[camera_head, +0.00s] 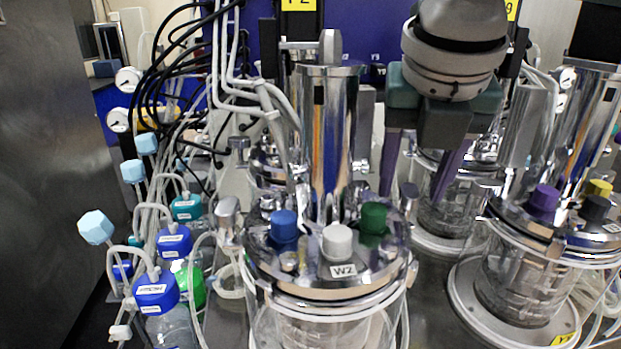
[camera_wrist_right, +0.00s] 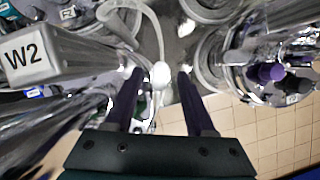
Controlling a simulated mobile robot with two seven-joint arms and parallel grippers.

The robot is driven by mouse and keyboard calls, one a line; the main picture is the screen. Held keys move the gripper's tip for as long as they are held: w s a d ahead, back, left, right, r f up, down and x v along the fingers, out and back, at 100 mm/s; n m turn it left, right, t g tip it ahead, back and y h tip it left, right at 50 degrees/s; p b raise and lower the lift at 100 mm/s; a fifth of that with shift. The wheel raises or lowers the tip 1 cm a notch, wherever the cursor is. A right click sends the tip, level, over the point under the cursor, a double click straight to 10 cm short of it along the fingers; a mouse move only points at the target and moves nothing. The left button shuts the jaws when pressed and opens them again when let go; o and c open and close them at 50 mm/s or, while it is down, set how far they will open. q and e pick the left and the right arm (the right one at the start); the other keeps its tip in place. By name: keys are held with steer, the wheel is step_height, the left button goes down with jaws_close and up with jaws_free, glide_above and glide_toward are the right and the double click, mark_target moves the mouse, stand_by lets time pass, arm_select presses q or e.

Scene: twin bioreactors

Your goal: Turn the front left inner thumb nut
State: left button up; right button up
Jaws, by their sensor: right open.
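The front left vessel has a round metal lid (camera_head: 300,284) with blue, white and green caps and a W2 label. A grey upright knob, which looks like its inner thumb nut (camera_head: 409,194), stands at the lid's right edge. My right gripper (camera_head: 413,192) points down there, its two purple fingers apart, one on each side of the knob in the picture. In the right wrist view a bright rounded top, seemingly the same nut (camera_wrist_right: 160,74), shows between the open fingers (camera_wrist_right: 158,76). I cannot tell whether either finger touches it. My left gripper is not in view.
A second front vessel with a purple cap (camera_head: 543,198) stands at the right. Another glass vessel (camera_head: 446,215) stands behind the gripper. Bottles with blue caps (camera_head: 155,290) and many tubes crowd the left.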

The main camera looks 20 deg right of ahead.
steer(key=shift+c, duration=0.2)
jaws_close()
stand_by(0.3)
